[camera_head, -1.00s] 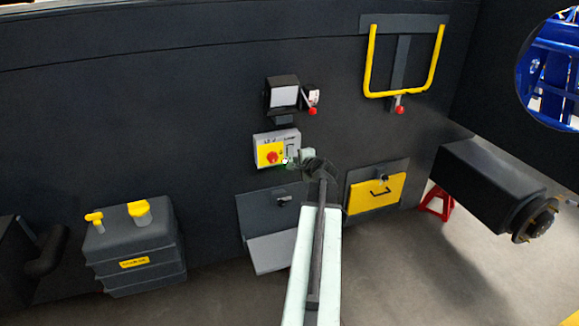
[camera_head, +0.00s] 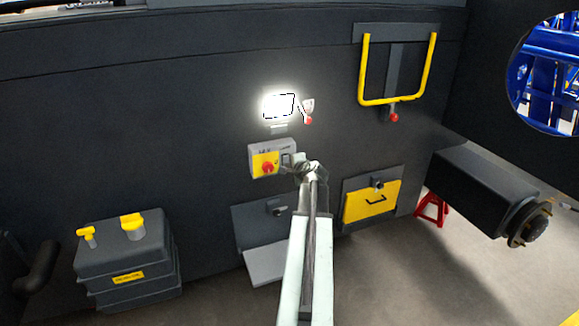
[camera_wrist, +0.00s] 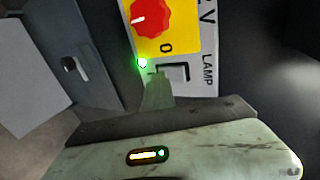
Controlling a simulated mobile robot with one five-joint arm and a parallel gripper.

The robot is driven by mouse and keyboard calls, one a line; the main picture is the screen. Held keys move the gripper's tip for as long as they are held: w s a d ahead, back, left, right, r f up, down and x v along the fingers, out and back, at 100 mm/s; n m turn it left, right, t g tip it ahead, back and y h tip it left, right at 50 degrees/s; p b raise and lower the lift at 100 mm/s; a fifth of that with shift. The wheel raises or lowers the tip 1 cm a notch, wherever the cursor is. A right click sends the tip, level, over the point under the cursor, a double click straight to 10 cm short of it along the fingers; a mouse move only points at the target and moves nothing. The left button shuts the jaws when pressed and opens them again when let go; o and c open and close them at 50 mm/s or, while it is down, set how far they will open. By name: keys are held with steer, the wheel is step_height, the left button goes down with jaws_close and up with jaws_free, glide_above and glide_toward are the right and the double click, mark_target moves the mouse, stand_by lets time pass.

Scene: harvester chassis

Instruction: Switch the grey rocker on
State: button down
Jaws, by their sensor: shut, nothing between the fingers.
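The grey control box (camera_head: 256,148) is on the dark chassis wall, with a red knob (camera_head: 267,168) on a yellow plate. In the wrist view the red knob (camera_wrist: 152,18) sits beside the grey rocker (camera_wrist: 177,78), which has a dark frame and the label LAMP. My gripper (camera_wrist: 158,88) is shut and empty, its tip over or right beside the rocker and hiding part of it. I cannot tell if it touches. A small light by the rocker glows green. My gripper (camera_head: 291,160) also shows at the box's right side. The work lamp (camera_head: 279,105) above is brightly lit.
A red-tipped lever (camera_head: 307,113) is right of the lamp. Below are an open grey flap (camera_head: 268,262) and a yellow drawer front (camera_head: 371,205). A dark tank (camera_head: 125,258) stands left and an axle hub (camera_head: 530,225) right. Floor in front is clear.

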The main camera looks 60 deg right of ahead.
steer(key=shift+r+p, duration=0.65)
steer(key=shift+r, duration=0.2)
